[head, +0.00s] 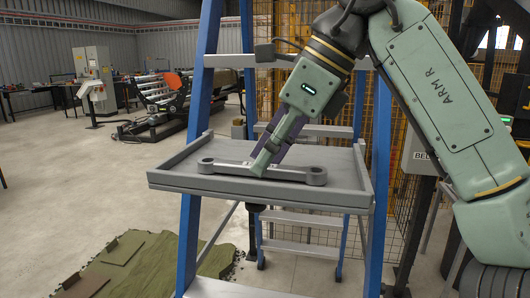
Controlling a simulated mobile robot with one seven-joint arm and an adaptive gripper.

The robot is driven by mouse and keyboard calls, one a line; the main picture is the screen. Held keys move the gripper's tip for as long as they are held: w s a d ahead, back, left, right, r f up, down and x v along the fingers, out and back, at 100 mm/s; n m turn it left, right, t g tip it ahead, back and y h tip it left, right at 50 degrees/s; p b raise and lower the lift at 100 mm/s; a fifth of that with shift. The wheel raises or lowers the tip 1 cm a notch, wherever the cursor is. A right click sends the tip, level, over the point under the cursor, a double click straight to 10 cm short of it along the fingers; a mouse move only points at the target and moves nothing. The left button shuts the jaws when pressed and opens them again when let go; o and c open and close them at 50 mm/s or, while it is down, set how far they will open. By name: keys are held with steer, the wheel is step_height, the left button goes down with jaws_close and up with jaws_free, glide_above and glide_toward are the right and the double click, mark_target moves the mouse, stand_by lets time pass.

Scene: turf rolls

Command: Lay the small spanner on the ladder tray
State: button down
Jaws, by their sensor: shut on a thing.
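The small spanner (222,167) is a grey metal bar with a ring at each end. It lies lengthwise over the ladder tray (190,184), a grey shelf with a low rim fixed to the blue ladder (195,105). The spanner looks level and on or very close to the tray floor; I cannot tell if it touches. My gripper (263,165) reaches down from the upper right and is shut on the spanner near its middle. The fingers hide part of the spanner's middle.
The tray rim runs around the spanner, with bare tray floor behind it. Blue ladder rails rise at both sides of the tray. A yellow mesh fence (285,85) stands behind. Green turf (150,265) lies on the floor at the lower left.

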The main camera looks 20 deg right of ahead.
steer(key=shift+f, duration=0.2)
steer(key=c, duration=1.3)
jaws_free()
steer(key=shift+r, duration=0.1)
